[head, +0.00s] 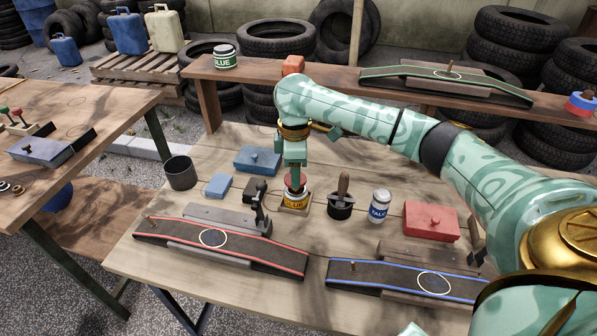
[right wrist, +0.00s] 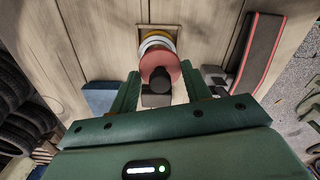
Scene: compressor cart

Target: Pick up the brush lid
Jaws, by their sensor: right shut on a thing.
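The brush lid is a red disc (right wrist: 158,66) with a black knob (right wrist: 160,80), seen from above in the right wrist view. In the head view its red edge (head: 294,180) shows just over the yellow glue can (head: 294,200). My right gripper (head: 295,174) points straight down over the can and is shut on the brush lid, with its fingers either side of the knob. In the right wrist view, the can's pale rim (right wrist: 157,42) shows beyond the disc. I cannot tell whether the lid touches the can. The brush below the lid is hidden. My left gripper is not seen.
A dark pot with a wooden-handled tool (head: 341,200) and a talc can (head: 379,206) stand close on the right. A blue box (head: 258,160) is behind on the left. Red-edged (head: 215,243) and blue-edged (head: 405,281) belt strips lie in front. A raised shelf (head: 330,82) runs behind.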

